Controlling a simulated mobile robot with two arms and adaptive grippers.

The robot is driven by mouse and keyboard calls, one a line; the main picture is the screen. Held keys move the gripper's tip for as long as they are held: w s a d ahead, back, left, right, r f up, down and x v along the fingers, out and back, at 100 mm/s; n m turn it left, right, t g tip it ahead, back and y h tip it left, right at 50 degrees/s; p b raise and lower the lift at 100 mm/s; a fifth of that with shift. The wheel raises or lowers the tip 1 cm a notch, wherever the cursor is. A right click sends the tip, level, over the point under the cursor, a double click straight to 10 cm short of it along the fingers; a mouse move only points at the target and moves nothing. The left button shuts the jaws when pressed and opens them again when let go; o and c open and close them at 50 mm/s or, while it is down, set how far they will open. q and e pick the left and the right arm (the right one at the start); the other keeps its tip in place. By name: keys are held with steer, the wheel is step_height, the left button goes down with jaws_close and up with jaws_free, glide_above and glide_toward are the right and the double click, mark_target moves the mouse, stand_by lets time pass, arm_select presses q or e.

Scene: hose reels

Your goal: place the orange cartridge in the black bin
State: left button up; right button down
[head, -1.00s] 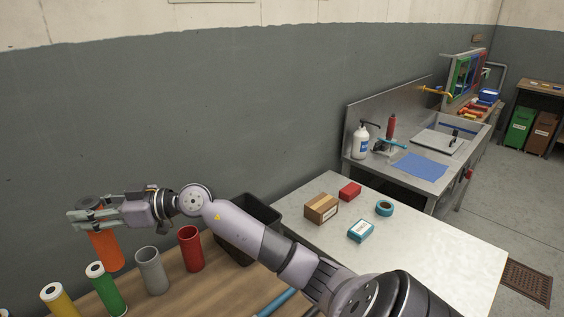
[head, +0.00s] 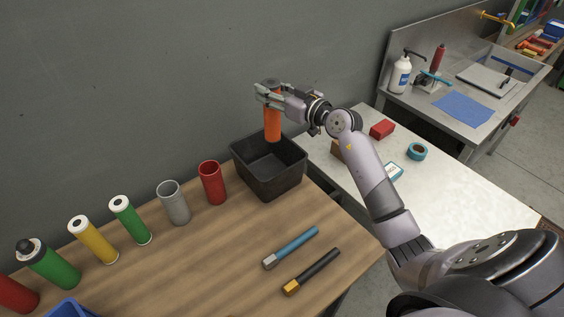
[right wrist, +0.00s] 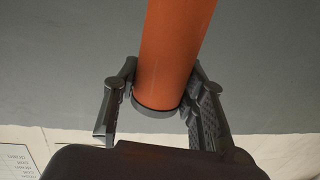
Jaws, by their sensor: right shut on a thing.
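The orange cartridge (head: 272,124) hangs upright over the far part of the black bin (head: 268,182) in the head view. My right gripper (head: 270,92) is shut on it near its grey top end. In the right wrist view the orange cartridge (right wrist: 172,50) stands between the two fingers of the right gripper (right wrist: 160,98). The bin is open at the top, and its visible inside looks empty. The cartridge's lower end is near the level of the bin's far rim; the exact gap cannot be told. My left gripper is not in view.
Left of the bin stand a red tube (head: 212,183), a grey tube (head: 173,203), and green (head: 130,220) and yellow (head: 93,240) cartridges. Two tools, blue (head: 292,247) and black (head: 312,271), lie in front. A white table (head: 450,200) with small items is on the right.

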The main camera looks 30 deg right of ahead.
mark_target(278, 137)
step_height(278, 137, down, 14)
steer(key=b, duration=0.5)
steer(key=shift+a+f+b, duration=0.1)
steer(key=shift+f+b, duration=0.15)
steer(key=shift+b, duration=0.1)
step_height(278, 137, down, 5)
steer(key=b, duration=0.2)
steer(key=shift+r+b, duration=0.15)
steer(key=shift+b, duration=0.25)
steer(key=shift+s, duration=0.1)
steer(key=c, duration=1)
jaws_free()
steer(key=shift+f, duration=0.2)
steer(key=shift+c, duration=0.2)
steer(key=shift+o, duration=0.2)
steer(key=shift+r, duration=0.1)
